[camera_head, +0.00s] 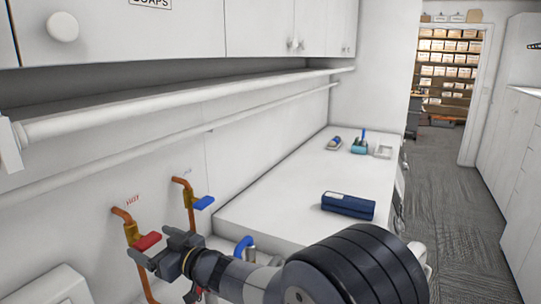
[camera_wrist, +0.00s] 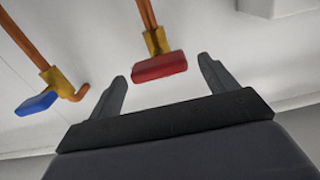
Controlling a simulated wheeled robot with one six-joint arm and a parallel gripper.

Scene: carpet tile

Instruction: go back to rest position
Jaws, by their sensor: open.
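My gripper (camera_head: 154,254) is at the lower left of the head view, close to the red valve handle (camera_head: 147,242) on the copper hot-water pipe (camera_head: 122,217). In the wrist view my gripper (camera_wrist: 162,85) has its two dark fingers spread wide. The red handle (camera_wrist: 159,66) shows between and just beyond the fingertips there. I cannot tell whether a finger touches it. My arm reaches in from the bottom centre of the head view.
A blue-handled valve (camera_head: 203,203) is right of the red one; it also shows in the wrist view (camera_wrist: 37,103). A white counter (camera_head: 290,190) bears a dark blue case (camera_head: 347,206) and small items. Cabinets (camera_head: 140,35) hang above. Carpeted floor (camera_head: 447,200) is clear at right.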

